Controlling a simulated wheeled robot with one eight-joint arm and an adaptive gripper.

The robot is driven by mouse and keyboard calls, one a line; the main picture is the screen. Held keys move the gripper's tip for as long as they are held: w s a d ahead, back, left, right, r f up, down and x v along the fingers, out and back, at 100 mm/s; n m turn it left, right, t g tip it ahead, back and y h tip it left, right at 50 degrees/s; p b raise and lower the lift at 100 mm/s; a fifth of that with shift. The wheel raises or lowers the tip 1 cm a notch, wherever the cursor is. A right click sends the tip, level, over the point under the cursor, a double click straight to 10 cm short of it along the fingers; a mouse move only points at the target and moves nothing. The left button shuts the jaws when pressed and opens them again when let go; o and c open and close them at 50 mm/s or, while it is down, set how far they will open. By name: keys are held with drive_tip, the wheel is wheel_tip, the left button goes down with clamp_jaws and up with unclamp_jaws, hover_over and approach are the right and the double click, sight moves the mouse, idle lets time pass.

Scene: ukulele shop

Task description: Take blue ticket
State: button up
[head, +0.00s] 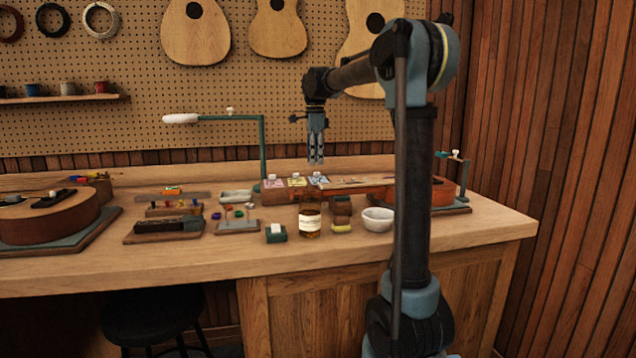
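The blue ticket (318,181) is a small light-blue card with a white piece on top. It is the rightmost of three tickets on a wooden block at the back of the workbench. A yellow ticket (297,183) and a pink ticket (273,185) are to its left. My gripper (316,162) points straight down, apparently above the blue ticket, with a small gap in the picture. Nothing shows in it. Its fingers look close together, too small to tell whether they are open or shut.
A green lamp stand (262,150) rises left of the tickets. A ukulele (443,190) lies to the right, its neck near the tickets. An amber jar (310,221) and a white bowl (377,219) stand in front. The bench's front strip is clear.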

sight(319, 178)
drive_tip(key=shift+w+d+f, duration=0.1)
drive_tip(key=shift+d+f, duration=0.05)
drive_tip(key=shift+f, duration=1.1)
drive_tip(key=shift+w+d+f, duration=0.1)
drive_tip(key=shift+d+f, duration=0.05)
drive_tip(key=shift+f, duration=1.1)
drive_tip(key=c, duration=0.8)
